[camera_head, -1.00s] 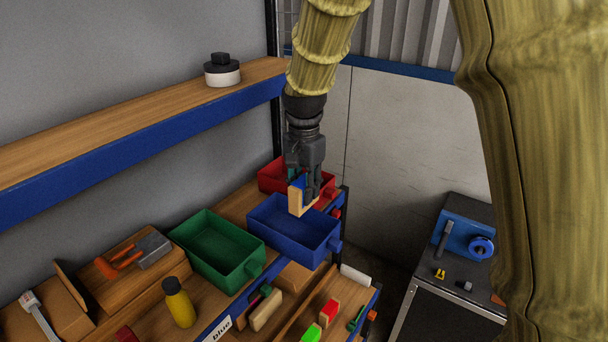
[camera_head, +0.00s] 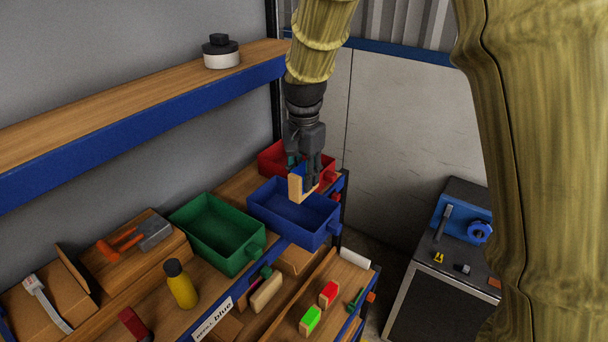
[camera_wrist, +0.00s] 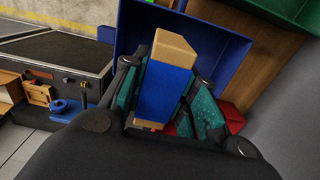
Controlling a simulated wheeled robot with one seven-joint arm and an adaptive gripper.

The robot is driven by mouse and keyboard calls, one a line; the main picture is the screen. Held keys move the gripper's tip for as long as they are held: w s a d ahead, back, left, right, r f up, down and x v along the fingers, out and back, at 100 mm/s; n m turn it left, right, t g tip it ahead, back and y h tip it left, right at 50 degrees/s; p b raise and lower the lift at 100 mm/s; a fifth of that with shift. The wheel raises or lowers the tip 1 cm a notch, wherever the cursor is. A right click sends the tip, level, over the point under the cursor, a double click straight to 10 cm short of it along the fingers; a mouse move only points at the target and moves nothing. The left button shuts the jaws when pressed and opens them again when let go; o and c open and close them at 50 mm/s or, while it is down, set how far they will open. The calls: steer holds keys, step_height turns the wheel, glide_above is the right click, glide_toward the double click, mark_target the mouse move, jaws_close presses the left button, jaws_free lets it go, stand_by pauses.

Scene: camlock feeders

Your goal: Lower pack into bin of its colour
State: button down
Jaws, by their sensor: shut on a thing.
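My gripper (camera_head: 304,178) is shut on a pack with a blue band and tan wooden-looking ends (camera_head: 295,188). In the wrist view the pack (camera_wrist: 165,92) sits between the two teal-padded fingers, its blue face towards the camera. The gripper holds it over the blue bin (camera_head: 321,238), near that bin's back side. The bin's inside looks empty where it shows. The red bin (camera_head: 270,160) stands just behind, partly hidden by the gripper. The green bin (camera_head: 205,259) stands to the left of the blue one and looks empty.
A yellow bottle (camera_head: 181,289) stands in front of the green bin. A label reading "blue" (camera_head: 214,319) is on the shelf edge. Red and green packs (camera_head: 328,294) lie on the lower shelf. An upper shelf (camera_head: 120,125) runs along the left wall.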

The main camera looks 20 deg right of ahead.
mark_target(304, 195)
steer(key=shift+f, duration=0.2)
steer(key=shift+f+b, duration=0.95)
steer(key=shift+f, duration=2.05)
steer(key=shift+f+b, duration=0.95)
steer(key=shift+f, duration=1.6)
stand_by(1.2)
steer(key=c, duration=1.1)
jaws_free()
steer(key=shift+o, duration=0.2)
